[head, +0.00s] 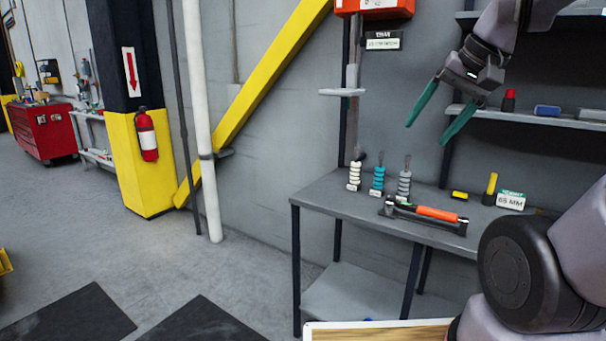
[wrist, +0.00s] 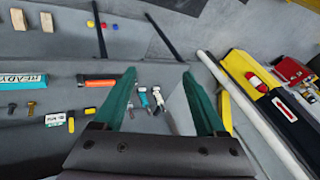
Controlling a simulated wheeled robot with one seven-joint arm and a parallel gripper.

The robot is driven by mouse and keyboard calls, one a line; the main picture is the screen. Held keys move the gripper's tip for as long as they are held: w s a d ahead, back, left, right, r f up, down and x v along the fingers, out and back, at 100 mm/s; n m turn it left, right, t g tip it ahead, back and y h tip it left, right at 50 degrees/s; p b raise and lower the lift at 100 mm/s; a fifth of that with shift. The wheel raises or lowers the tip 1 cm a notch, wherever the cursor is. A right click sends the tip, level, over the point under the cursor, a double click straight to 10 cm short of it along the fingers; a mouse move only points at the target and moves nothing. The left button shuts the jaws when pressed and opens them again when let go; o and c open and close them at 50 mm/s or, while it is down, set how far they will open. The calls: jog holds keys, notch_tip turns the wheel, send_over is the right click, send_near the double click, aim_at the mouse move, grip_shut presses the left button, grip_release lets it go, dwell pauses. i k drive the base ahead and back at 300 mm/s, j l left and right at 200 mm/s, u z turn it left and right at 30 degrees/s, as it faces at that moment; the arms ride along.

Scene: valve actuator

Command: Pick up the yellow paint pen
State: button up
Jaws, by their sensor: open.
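A slim upright yellow piece (head: 491,185), which looks like the yellow paint pen, stands on the grey bench with a dark lower end. It stands just left of the white 65 MM block (head: 510,201), and it also shows in the wrist view (wrist: 71,123). My gripper (head: 425,134) has green fingers spread apart with nothing between them. It hangs in the air above the bench, up and left of the pen in the head view. In the wrist view the pen lies left of my gripper (wrist: 158,76).
The bench (head: 340,205) holds an orange-handled tool (head: 437,214), several ringed stacks and a small yellow-black block (head: 459,195). A wall shelf (head: 540,119) with a red-topped bottle (head: 508,99) and a blue box (head: 547,111) is behind. Open floor lies left.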

aim_at(494, 177)
jog(key=i+z, duration=0.2)
jog(key=z, duration=0.2)
jog(key=i+z, duration=0.15)
jog(key=z, duration=0.2)
jog(key=i+z, duration=0.2)
jog(key=z, duration=0.2)
